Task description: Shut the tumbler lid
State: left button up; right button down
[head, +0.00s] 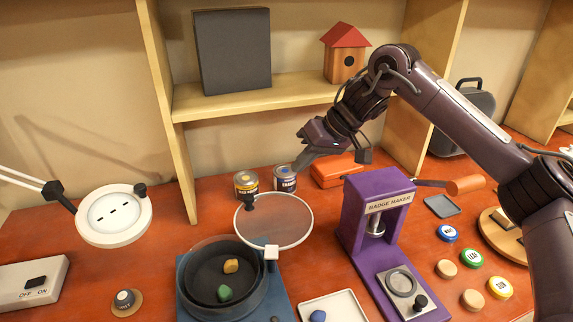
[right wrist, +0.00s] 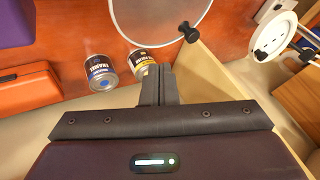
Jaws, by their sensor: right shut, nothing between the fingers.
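The tumbler has a dark round drum (head: 207,292) on a blue base (head: 187,302), with a yellow stone (head: 231,266) and a green stone (head: 225,293) inside. Its clear round lid (head: 285,222) stands open and raised at the drum's back right, by a pale hinge block (head: 271,252). A black knob (head: 250,202) is on the lid's far left edge. The lid (right wrist: 155,18) and knob (right wrist: 188,32) also show in the right wrist view. My right gripper (head: 297,168) is shut and empty, above and behind the lid, apart from it; its fingers (right wrist: 159,72) show too. My left gripper is out of view.
Two paint tins (head: 246,184) (head: 285,180) and a red case (head: 336,170) stand behind the lid, near the gripper. A purple badge press (head: 366,220) stands to the right. A round white lamp (head: 113,230) is at left. A wooden shelf (head: 250,98) rises behind.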

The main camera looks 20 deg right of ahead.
jog(key=p, duration=0.2)
send_over(266, 207)
jog(key=d, duration=0.4)
jog(key=f, duration=0.7)
jog(key=shift+w+a, duration=0.25)
jog(key=shift+w, duration=0.15)
jog(key=shift+s+a+r+p, duration=0.1)
jog(key=shift+s+a+p, duration=0.1)
jog(key=shift+a+p, duration=0.75)
jog(key=shift+s+a, duration=0.15)
jog(key=shift+a, duration=0.7)
jog(key=shift+f, duration=0.2)
